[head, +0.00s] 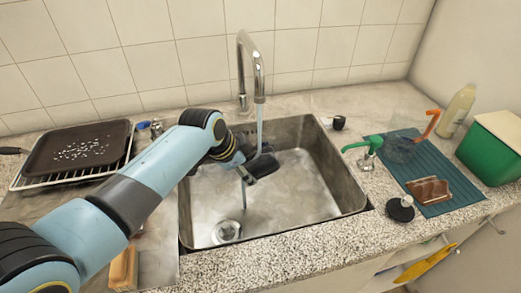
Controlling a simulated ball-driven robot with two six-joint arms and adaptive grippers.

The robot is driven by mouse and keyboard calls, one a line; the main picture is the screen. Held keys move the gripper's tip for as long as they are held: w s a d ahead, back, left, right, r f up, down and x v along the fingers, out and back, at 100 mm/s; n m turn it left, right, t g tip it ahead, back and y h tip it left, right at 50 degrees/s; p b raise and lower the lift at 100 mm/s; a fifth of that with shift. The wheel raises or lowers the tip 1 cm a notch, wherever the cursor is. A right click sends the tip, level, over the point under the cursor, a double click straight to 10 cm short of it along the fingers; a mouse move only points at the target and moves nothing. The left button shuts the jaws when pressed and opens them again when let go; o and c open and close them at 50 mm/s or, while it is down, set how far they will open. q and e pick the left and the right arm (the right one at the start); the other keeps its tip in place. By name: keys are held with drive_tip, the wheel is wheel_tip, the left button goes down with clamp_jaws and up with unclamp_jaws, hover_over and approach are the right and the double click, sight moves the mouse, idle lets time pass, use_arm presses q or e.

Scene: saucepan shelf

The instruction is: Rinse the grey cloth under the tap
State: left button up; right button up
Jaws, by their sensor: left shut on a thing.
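My left gripper (258,164) reaches from the left over the sink (318,206), below the spout of the tap (258,72). It is shut on a small dark grey thing, most likely the grey cloth. The cloth's outline cannot be told clearly from the dark fingers. A pale stream of water (260,128) falls from the spout onto the gripper area. A thin streak also runs down below the gripper towards the sink floor. My right gripper is not in view.
A dark baking tray on a rack (80,148) stands at left. A sponge (123,268) lies at the front left. At right are a green-topped dispenser (367,153), a blue mat (440,205) with a brown rack (428,190), a black stopper (401,208), a bottle (457,110) and a green box (492,148).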

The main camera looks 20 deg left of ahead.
use_arm(q)
drive_tip(key=s+a+r+p, duration=0.1)
drive_tip(key=s+a+p, duration=0.1)
drive_tip(key=s+p, duration=0.3)
drive_tip(key=shift+s+r, duration=0.25)
drive_tip(key=shift+s, duration=0.7)
drive_tip(key=shift+s+p+v, duration=0.15)
drive_tip(key=shift+p+v, duration=0.15)
drive_tip(key=shift+v, duration=0.9)
drive_tip(key=shift+s+p+v, duration=0.15)
drive_tip(key=shift+p+v, duration=0.15)
drive_tip(key=shift+v, duration=0.95)
drive_tip(key=shift+a+f, duration=0.1)
drive_tip(key=shift+f, duration=0.1)
